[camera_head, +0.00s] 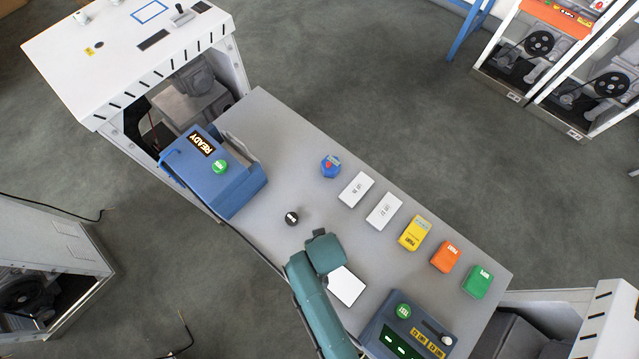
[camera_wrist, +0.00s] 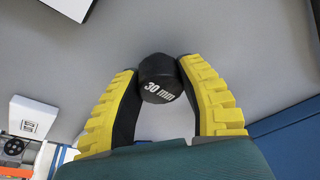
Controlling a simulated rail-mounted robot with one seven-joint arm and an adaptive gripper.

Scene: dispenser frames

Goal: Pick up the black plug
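The black plug (camera_head: 291,217) stands on the grey table, between the blue READY machine and my arm. In the wrist view the plug (camera_wrist: 160,85) shows a white "30 mm" label. My gripper (camera_wrist: 157,75) is open, with its yellow-ridged fingers on either side of the plug near their tips. A gap shows at the left finger; the right finger looks very close, and I cannot tell if it touches. In the head view my fingers are hidden by the arm, whose end is just right of and below the plug.
The blue READY machine (camera_head: 208,178) stands left on the grey table (camera_head: 262,125). A blue knob-like item (camera_head: 330,166), white boxes (camera_head: 384,211), and yellow (camera_head: 415,233), orange (camera_head: 446,257) and green (camera_head: 477,282) boxes line the far side. A white square (camera_head: 346,286) and control panel (camera_head: 408,335) lie right.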

